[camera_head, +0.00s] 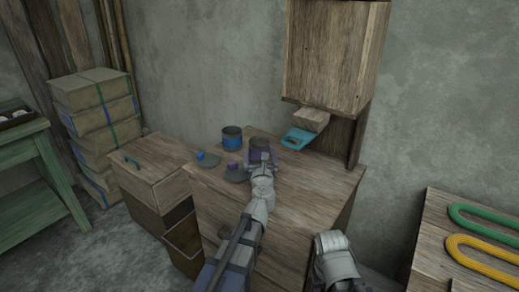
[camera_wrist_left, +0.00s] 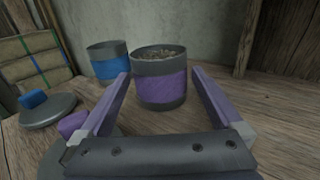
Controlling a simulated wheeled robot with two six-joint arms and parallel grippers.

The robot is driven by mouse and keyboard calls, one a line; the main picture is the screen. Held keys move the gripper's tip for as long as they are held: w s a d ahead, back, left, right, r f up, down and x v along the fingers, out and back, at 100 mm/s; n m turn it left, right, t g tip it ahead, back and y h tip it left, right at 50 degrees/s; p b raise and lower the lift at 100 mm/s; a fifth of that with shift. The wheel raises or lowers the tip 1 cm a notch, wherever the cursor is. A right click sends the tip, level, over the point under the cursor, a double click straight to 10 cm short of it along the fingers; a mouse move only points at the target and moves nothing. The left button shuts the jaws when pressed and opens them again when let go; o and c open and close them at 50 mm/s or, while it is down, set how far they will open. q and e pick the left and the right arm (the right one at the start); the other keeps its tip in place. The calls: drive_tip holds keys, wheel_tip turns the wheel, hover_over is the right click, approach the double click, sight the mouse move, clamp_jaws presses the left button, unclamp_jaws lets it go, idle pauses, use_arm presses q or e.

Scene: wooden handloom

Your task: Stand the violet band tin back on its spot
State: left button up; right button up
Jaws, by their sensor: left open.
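The violet band tin (camera_head: 260,146) stands upright on the wooden bench top, dark grey with a violet band. In the left wrist view the tin (camera_wrist_left: 160,85) is open at the top, with small pale-brown contents visible. My left gripper (camera_head: 262,160) is open at the tin's near side; in the wrist view its fingertips (camera_wrist_left: 161,75) lie to either side of the tin, with gaps visible. Contact cannot be told. A lid with a violet knob (camera_head: 233,174) lies beside the tin, partly hidden by the finger in the wrist view. No marked spot can be made out.
A blue band tin (camera_head: 232,138) stands just left of the violet one, with its blue-knobbed lid (camera_head: 210,160) in front. A wooden cabinet (camera_head: 335,50) overhangs the bench at the right, with a teal scoop-like piece (camera_head: 297,139) below it. Bare bench top (camera_head: 315,180) lies right.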

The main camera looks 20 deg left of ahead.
use_arm(q)
drive_tip(key=v, duration=0.7)
drive_tip(key=shift+s+d, duration=0.15)
drive_tip(key=shift+s, duration=0.1)
